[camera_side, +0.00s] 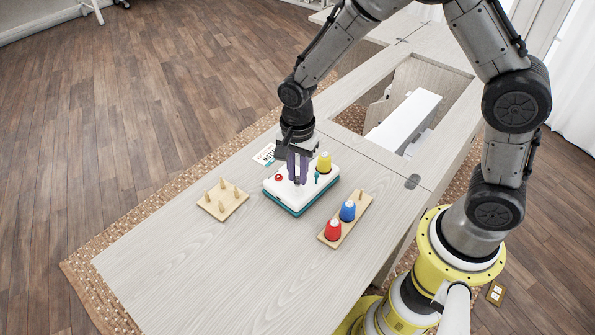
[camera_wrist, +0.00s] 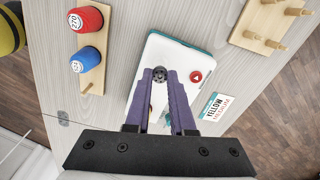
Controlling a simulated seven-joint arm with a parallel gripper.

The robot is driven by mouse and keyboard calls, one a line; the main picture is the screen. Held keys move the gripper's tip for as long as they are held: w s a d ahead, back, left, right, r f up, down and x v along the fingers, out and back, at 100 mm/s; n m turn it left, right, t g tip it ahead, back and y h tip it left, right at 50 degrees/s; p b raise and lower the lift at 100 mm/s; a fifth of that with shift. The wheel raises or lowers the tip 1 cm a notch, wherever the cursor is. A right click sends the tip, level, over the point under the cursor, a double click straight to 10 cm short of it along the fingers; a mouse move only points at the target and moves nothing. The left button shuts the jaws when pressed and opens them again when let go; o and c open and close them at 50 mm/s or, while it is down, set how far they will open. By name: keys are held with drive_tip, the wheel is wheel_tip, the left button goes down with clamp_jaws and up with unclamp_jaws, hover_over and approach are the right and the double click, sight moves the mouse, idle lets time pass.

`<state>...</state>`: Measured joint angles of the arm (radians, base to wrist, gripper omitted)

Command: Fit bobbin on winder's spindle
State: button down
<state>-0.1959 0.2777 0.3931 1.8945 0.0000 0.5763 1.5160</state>
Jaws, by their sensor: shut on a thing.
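The winder (camera_side: 301,200) is a white box with a teal base on the table; it also shows in the wrist view (camera_wrist: 150,55). My gripper (camera_side: 298,180) points down over its top, with purple fingers. A small teal post (camera_side: 317,175) stands on the winder, right of the fingers. The fingers hide part of the winder's top, so I cannot tell whether the bobbin touches a spindle.
A rack holds red (camera_side: 333,230) and blue (camera_side: 348,210) spools. A pegboard (camera_side: 222,207) lies left. A "YELLOW MEDIUM" card (camera_wrist: 216,107) lies beside the winder. The front table is clear.

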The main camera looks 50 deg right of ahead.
drive_tip(key=shift+f, duration=0.25)
drive_tip(key=c, duration=0.7)
unclamp_jaws()
drive_tip(key=shift+r, duration=0.1)
wheel_tip(320, 180, up, 14)
drive_tip(key=shift+f, duration=0.1)
